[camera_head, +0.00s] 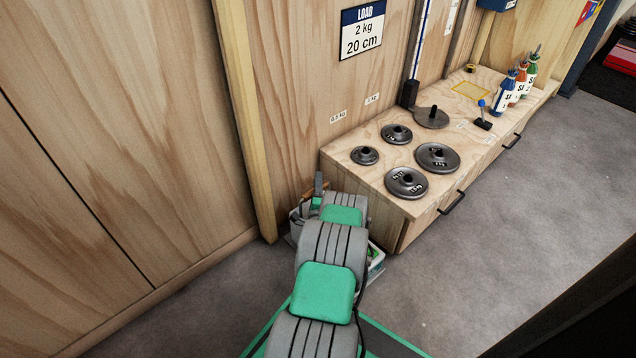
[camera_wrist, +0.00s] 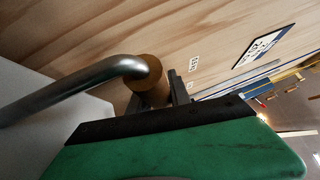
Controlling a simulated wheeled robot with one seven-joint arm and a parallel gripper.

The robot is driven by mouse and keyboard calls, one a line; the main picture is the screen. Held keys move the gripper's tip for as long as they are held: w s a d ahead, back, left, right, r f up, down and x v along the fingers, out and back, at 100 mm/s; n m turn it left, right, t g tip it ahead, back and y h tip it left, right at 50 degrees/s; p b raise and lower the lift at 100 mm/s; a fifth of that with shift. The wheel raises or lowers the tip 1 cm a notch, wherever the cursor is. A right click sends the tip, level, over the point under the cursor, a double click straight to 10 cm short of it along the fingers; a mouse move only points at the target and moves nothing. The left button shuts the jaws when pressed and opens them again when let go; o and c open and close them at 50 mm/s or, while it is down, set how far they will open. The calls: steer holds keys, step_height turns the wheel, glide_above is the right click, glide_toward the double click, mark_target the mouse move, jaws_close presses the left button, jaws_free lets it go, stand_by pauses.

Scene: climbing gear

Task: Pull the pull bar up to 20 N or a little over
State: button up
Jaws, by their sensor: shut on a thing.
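The pull bar shows in the wrist view as a bent grey metal tube (camera_wrist: 75,90) with a brown cylindrical grip (camera_wrist: 152,80) at its end. My gripper (camera_wrist: 176,90) is shut on the brown grip, its dark fingers beside it. The far finger contact is partly hidden. In the head view my gripper (camera_head: 318,186) is low by the wooden wall, left of the bench; my own arm hides most of the bar there. No force reading can be made out in either view.
A wooden bench (camera_head: 395,205) with several weight plates (camera_head: 437,157) and bottles (camera_head: 515,83) stands to the right of my arm. A load sign (camera_head: 362,28) hangs on the wall above. Wooden wall panels (camera_head: 110,130) close the left side. The grey floor (camera_head: 500,260) at right is clear.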

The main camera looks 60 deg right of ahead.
steer(key=shift+d+r+p, duration=0.1)
steer(key=shift+r+p, duration=1.05)
steer(key=shift+r, duration=0.45)
jaws_close()
stand_by(0.5)
steer(key=shift+f, duration=0.1)
stand_by(0.3)
steer(key=shift+f+b, duration=1.2)
steer(key=shift+f, duration=0.1)
steer(key=o, duration=0.7)
jaws_free()
steer(key=shift+s, duration=0.1)
steer(key=o, duration=0.3)
